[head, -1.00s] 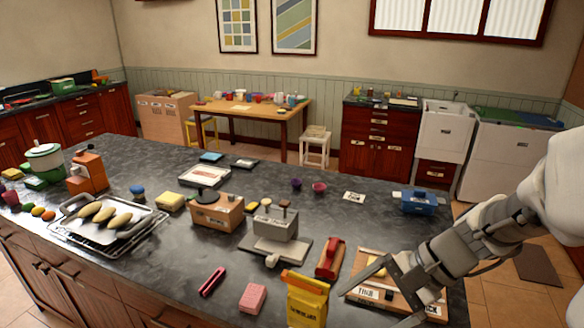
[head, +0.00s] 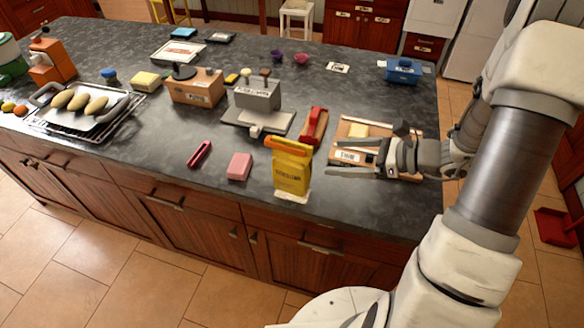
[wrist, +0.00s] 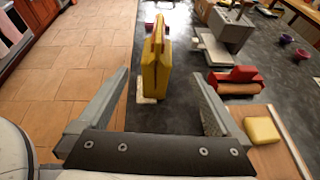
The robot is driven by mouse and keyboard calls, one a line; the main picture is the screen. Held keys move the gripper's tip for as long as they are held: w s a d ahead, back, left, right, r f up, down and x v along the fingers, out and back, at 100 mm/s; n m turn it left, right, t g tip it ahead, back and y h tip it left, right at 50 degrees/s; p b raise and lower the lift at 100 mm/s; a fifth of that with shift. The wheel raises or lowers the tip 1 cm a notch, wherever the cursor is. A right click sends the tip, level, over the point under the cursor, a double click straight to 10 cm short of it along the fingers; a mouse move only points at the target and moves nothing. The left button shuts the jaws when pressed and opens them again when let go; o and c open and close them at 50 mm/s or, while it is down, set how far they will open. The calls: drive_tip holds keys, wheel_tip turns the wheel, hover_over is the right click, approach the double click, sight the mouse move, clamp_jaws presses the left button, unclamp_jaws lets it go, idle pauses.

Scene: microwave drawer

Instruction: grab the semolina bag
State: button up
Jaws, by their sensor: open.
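The semolina bag (head: 291,170) is a yellow upright bag with an orange top, standing near the front edge of the dark counter. It also shows in the wrist view (wrist: 155,72), ahead of and between the two fingers. My gripper (head: 345,159) is open and empty. In the head view it is to the right of the bag, with its fingers pointing left towards it. In the wrist view the open fingers (wrist: 160,95) stand apart on both sides of the bag's line, with a gap of bare counter before the bag.
A wooden board (head: 352,130) with a yellow block lies beneath and behind my gripper. A red tool (head: 314,125) lies behind the bag, and a pink sponge (head: 240,166) lies to its left. A grey scale-like device (head: 258,103) stands farther back. The counter's front edge is close to the bag.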

sight(313, 156)
drive_tip(key=x, duration=0.8)
drive_tip(key=shift+a+p, duration=0.1)
drive_tip(key=shift+p, duration=0.2)
drive_tip(key=x, duration=0.3)
drive_tip(key=p+x, duration=0.1)
drive_tip(key=x, duration=0.1)
drive_tip(key=shift+s+a+f, duration=0.1)
drive_tip(key=shift+s+a, duration=0.05)
drive_tip(key=shift+s, duration=0.1)
clamp_jaws()
